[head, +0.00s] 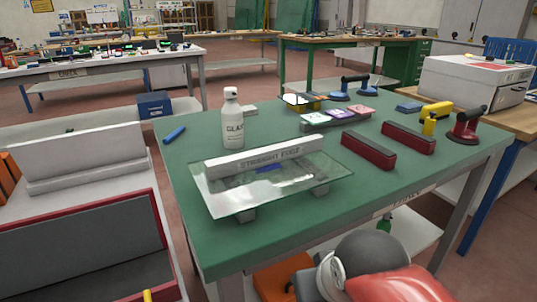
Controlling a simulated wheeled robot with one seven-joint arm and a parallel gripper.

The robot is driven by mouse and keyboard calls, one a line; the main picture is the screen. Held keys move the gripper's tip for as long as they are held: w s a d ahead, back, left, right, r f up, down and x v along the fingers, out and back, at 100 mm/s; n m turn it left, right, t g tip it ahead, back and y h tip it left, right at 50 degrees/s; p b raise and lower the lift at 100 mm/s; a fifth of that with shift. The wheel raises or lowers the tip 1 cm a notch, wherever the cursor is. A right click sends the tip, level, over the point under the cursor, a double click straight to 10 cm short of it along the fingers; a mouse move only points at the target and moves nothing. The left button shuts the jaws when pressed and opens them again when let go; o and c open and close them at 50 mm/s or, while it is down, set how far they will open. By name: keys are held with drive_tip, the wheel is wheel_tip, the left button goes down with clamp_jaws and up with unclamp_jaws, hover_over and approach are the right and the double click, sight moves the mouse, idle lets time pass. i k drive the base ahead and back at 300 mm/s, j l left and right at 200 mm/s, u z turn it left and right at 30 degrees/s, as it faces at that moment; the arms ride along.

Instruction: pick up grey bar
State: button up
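A long light grey bar (265,160) with dark lettering that seems to read "STRAIGHT EDGE" lies on a clear glass sheet (300,181). The sheet rests on small grey blocks (246,214), raised a little above the green table top (365,215). A small blue mark or piece shows at the glass in front of the bar. Nothing stands on the bar, and its front face and top are visible. My gripper is not in view; rounded grey, white and red parts at the bottom edge seem to be my arm.
A white bottle (233,125) stands close behind the bar. A blue marker (174,135) lies to the left. Two dark red blocks (368,150) (408,138), a yellow tool (433,118) and a red suction cup (467,125) lie to the right. The near right table top is clear.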

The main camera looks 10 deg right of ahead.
sight(216, 169)
drive_tip(key=u, duration=0.7)
drive_tip(key=k+l+u, duration=0.15)
drive_tip(key=l+u, duration=0.2)
drive_tip(key=k+l+u, duration=0.15)
drive_tip(key=l+u, duration=0.15)
drive_tip(key=l, duration=0.2)
drive_tip(key=k+l+u, duration=0.35)
drive_tip(key=i+l, duration=0.25)
drive_tip(key=i, duration=0.15)
